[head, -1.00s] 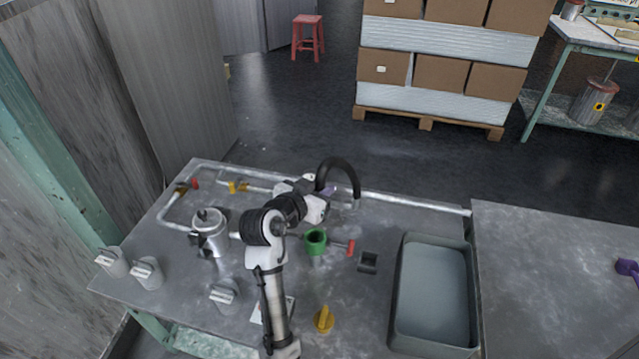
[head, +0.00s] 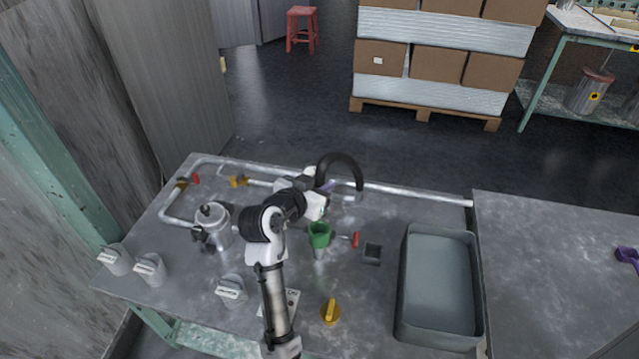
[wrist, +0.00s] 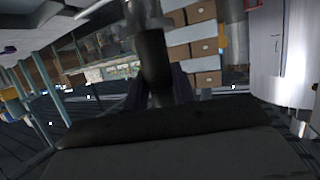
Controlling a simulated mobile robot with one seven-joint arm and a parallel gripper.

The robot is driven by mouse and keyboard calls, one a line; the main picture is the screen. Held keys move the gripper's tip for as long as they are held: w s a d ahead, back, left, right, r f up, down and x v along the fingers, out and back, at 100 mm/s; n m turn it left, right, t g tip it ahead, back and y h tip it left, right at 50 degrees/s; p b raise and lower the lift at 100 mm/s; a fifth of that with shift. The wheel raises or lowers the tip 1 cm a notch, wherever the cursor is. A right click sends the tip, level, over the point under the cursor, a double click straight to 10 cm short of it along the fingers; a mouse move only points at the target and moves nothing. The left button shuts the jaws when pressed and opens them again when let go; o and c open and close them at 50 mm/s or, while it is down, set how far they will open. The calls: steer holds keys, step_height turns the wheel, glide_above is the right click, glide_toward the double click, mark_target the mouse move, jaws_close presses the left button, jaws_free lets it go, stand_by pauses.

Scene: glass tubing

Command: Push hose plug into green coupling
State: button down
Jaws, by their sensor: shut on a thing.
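The green coupling (head: 319,240) is an upright green cup on the metal table, with a red-handled part to its right. My gripper (head: 325,189) is above and behind it in the head view, shut on the black hose (head: 341,160). The hose arches up and over to the right, and its pale plug end (head: 359,197) hangs down to the upper right of the coupling, apart from it. In the wrist view the dark hose (wrist: 154,62) rises between the purplish fingers (wrist: 158,92). The coupling is not visible there.
A grey tray (head: 402,290) stands right of the coupling, with a small dark square socket (head: 372,253) between. A pipe (head: 415,194) runs along the back edge.

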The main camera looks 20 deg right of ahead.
steer(key=shift+f+b, duration=1.9)
steer(key=shift+f, duration=0.65)
steer(key=shift+f+b, duration=2.1)
steer(key=shift+f, duration=0.6)
steer(key=c, duration=1.1)
jaws_free()
steer(key=shift+a, duration=0.1)
steer(key=b+v, duration=0.2)
steer(key=v, duration=1.1)
steer(key=shift+s+a+r, duration=0.1)
steer(key=shift+s+a, duration=0.15)
steer(key=shift+s, duration=0.05)
